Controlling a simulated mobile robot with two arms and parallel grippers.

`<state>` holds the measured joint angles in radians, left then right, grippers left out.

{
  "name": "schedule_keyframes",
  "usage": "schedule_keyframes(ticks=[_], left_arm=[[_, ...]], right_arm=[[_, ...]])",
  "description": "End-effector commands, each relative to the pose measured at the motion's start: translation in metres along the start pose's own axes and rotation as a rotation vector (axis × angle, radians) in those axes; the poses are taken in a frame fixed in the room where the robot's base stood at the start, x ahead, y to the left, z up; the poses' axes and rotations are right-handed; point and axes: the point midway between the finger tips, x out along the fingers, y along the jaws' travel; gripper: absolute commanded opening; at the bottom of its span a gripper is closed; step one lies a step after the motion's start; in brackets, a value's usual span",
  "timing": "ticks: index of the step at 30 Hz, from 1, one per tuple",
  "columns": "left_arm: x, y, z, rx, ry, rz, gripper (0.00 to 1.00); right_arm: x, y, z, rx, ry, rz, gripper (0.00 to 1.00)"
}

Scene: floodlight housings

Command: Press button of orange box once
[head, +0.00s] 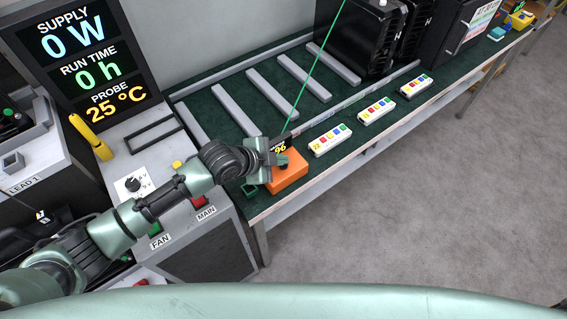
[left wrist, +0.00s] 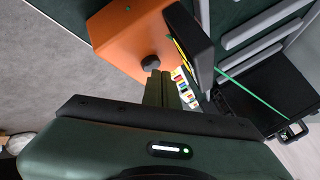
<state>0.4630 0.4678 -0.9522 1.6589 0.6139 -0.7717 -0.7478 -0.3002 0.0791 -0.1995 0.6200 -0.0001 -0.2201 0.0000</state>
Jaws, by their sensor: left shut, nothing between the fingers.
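The orange box (head: 288,172) sits at the near left end of the green-topped bench, with a small black display (head: 280,144) showing yellow digits behind it. In the left wrist view the orange box (left wrist: 122,38) is at the top, with a dark round button (left wrist: 151,62) on its face and the display's black panel (left wrist: 192,42) beside it. My left gripper (head: 277,160) is over the box and partly hides it. In the left wrist view its fingers (left wrist: 158,84) are shut and empty, tips right by the button. I cannot tell whether they touch it. My right gripper is out of view.
Several white blocks with coloured buttons (head: 330,140) line the bench's front edge. Grey bars (head: 272,95) lie on the green top (head: 225,98), and black housings (head: 355,40) stand farther back. A readout screen (head: 85,55) and a panel with FAN and MAIN switches (head: 200,202) are left.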

Motion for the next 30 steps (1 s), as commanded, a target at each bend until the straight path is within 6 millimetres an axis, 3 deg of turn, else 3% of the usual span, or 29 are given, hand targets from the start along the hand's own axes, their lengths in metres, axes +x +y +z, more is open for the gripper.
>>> schedule_keyframes(ticks=[22,30], left_arm=[[0.004,0.003,0.003,0.000,-0.001,0.001,0.00],[-0.004,-0.003,-0.003,0.000,-0.001,0.001,0.00]], right_arm=[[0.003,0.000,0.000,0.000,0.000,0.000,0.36],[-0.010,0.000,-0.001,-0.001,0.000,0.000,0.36]])
